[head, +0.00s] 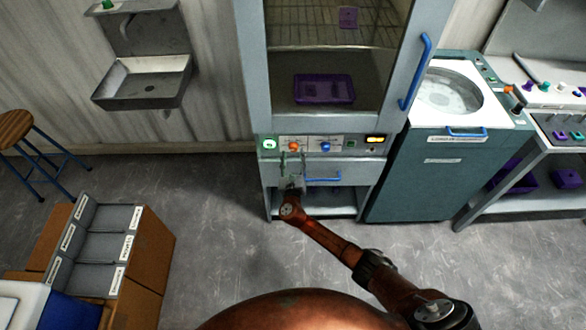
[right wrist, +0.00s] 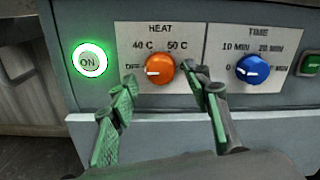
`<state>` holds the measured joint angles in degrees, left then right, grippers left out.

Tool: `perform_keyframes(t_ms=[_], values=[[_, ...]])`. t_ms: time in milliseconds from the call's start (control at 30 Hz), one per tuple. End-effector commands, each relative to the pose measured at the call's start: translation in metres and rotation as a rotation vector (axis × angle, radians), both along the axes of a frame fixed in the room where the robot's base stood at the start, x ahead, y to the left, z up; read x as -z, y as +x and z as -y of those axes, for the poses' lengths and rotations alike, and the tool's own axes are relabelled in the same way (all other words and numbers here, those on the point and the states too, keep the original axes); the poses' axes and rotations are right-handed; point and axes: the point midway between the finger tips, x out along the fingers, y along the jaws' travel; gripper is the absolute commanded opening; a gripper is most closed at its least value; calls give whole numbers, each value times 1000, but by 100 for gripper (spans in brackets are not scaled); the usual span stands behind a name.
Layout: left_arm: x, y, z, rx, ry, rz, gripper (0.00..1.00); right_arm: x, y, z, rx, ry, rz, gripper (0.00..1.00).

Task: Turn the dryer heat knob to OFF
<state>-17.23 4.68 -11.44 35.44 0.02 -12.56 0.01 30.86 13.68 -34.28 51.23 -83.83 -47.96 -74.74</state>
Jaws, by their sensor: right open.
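The orange heat knob (right wrist: 159,69) is on the dryer's grey front panel, under the HEAT label; it also shows in the head view (head: 293,146). Its white mark points left, toward the OFF label (right wrist: 132,67). The 40 C and 50 C labels are above it. My right gripper (right wrist: 162,84) is open, with its green-padded fingertips on the left and right of the knob in the picture; it also shows in the head view (head: 293,160). No finger visibly grips the knob, and the gap to the panel is unclear. My left gripper is not in view.
A blue time knob (right wrist: 252,70) is close right of the right finger, its mark toward 0. A lit green ON button (right wrist: 90,60) is at left. The dryer's glass door has a blue handle (head: 415,72); a drawer handle (head: 322,179) is below the panel.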

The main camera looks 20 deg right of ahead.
Motion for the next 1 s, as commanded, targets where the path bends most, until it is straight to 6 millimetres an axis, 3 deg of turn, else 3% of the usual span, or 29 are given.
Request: perform_keyframes(t_ms=[300,500,1000], values=[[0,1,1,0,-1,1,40,2,-64,-20,0,2,-3,44],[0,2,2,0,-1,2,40,1,-90,-28,1,2,-2,44],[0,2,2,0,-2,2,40,1,-98,-31,0,-1,-1,44]])
